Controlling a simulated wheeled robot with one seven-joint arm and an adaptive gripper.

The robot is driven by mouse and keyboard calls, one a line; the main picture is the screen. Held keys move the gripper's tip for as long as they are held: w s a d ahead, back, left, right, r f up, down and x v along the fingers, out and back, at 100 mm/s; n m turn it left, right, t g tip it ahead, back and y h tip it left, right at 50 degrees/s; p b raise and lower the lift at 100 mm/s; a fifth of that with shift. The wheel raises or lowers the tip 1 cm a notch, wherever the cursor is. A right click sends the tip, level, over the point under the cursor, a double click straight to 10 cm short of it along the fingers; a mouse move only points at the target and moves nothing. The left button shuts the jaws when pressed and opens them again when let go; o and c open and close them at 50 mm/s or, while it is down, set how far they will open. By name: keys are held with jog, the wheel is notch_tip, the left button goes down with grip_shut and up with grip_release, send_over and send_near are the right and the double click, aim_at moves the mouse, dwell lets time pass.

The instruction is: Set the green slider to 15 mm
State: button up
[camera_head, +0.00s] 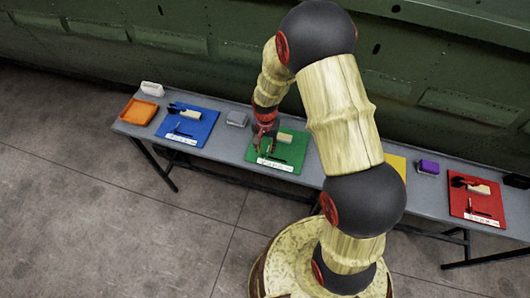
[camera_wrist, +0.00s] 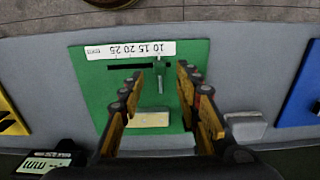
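The green board (camera_head: 291,158) lies on the table in the head view and fills the middle of the wrist view (camera_wrist: 100,95). The green slider (camera_wrist: 160,77) stands in a dark slot (camera_wrist: 125,67) near its right end in the wrist view. A white scale strip (camera_wrist: 130,50) with upside-down numbers runs along the slot; the exact reading is hard to tell. My gripper (camera_wrist: 160,72) is open, with one finger on each side of the slider and gaps visible on both sides. It also shows over the board in the head view (camera_head: 265,145). I see no grip on the slider.
A cream block (camera_wrist: 150,119) lies on the green board between my fingers' lower parts. A grey block (camera_wrist: 245,126) is beside the board. Blue (camera_head: 190,122), yellow (camera_head: 397,165) and red (camera_head: 477,203) boards share the grey table. A green fuselage wall (camera_head: 200,60) stands behind.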

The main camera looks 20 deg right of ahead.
aim_at(266, 153)
jog(key=shift+f, duration=2.35)
jog(key=c, duration=0.4)
grip_shut()
